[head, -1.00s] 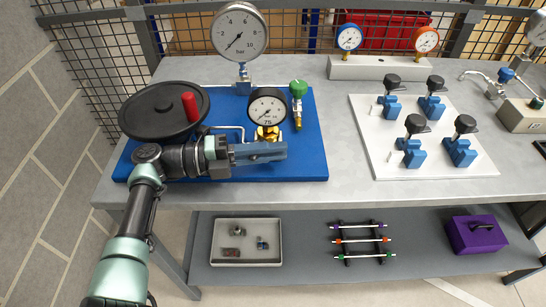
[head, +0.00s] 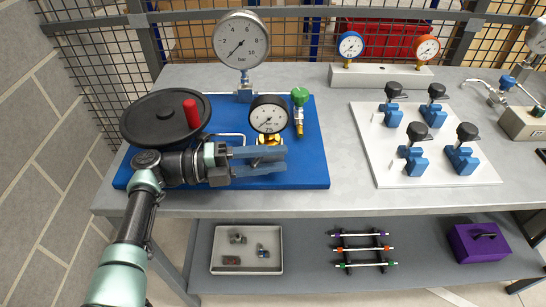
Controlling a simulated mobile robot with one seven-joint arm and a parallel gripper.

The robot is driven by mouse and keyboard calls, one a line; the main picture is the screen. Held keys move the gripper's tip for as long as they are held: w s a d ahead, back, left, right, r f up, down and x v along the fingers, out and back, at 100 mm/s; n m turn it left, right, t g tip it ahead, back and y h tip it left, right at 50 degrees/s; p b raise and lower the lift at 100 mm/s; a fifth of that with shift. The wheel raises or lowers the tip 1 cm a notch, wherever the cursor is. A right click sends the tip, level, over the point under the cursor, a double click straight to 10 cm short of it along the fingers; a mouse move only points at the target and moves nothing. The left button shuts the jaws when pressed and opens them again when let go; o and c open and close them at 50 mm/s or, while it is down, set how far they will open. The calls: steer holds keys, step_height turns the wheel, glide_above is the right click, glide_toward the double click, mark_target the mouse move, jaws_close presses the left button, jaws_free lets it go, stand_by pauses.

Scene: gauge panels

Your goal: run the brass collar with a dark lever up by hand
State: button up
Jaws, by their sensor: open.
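The brass collar (head: 268,138) sits under a small black-rimmed gauge (head: 268,116) on the blue board. Its lower part and its dark lever are hidden or too small to make out behind my gripper. My gripper (head: 282,160) reaches in from the left, just in front of and below the collar. Its two blue-grey fingers point right and stand apart, with nothing seen between them. I cannot tell whether the upper finger touches the collar.
A black handwheel with a red knob (head: 192,113) lies left, close to my wrist. A large gauge (head: 241,41) stands behind, and a green-capped valve (head: 300,98) is right of the collar. A white valve plate (head: 385,173) lies further right. Bare grey bench lies between the boards.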

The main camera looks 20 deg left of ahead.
steer(key=b+v, duration=0.2)
steer(key=v, duration=0.3)
steer(key=b+v, duration=0.3)
steer(key=v, duration=0.3)
steer(key=shift+a+f+b, duration=0.1)
steer(key=shift+f+b, duration=0.1)
steer(key=shift+b, duration=0.15)
steer(key=shift+s+a+r+b, duration=0.25)
steer(key=shift+s+a+b, duration=0.15)
steer(key=shift+a, duration=0.2)
